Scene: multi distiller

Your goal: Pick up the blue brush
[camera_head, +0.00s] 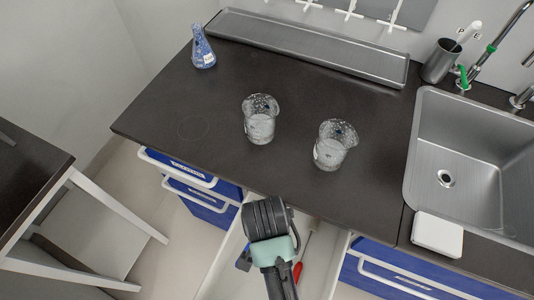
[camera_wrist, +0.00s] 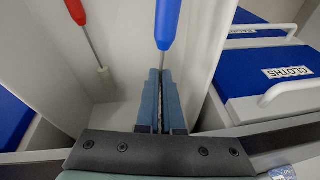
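The blue brush (camera_wrist: 168,22) shows its blue handle and thin metal shaft in the wrist view, at the open drawer. Its shaft runs down to the fingertips of my gripper (camera_wrist: 162,76). The two fingers are close together with the shaft between them; the brush's far end is hidden. In the head view, a bit of the blue handle (camera_head: 243,259) shows left of my gripper (camera_head: 270,245), which reaches down over the drawer and hides its own fingers. I cannot tell whether the brush touches the drawer floor.
A red-handled brush (camera_wrist: 76,12) lies left in the white drawer (camera_wrist: 35,60). A blue-fronted drawer labelled CLOTHS (camera_wrist: 285,85) is at right. Two beakers (camera_head: 261,125) (camera_head: 332,152) and a blue flask (camera_head: 203,55) stand on the dark counter (camera_head: 180,110), with a sink (camera_head: 475,150) at right.

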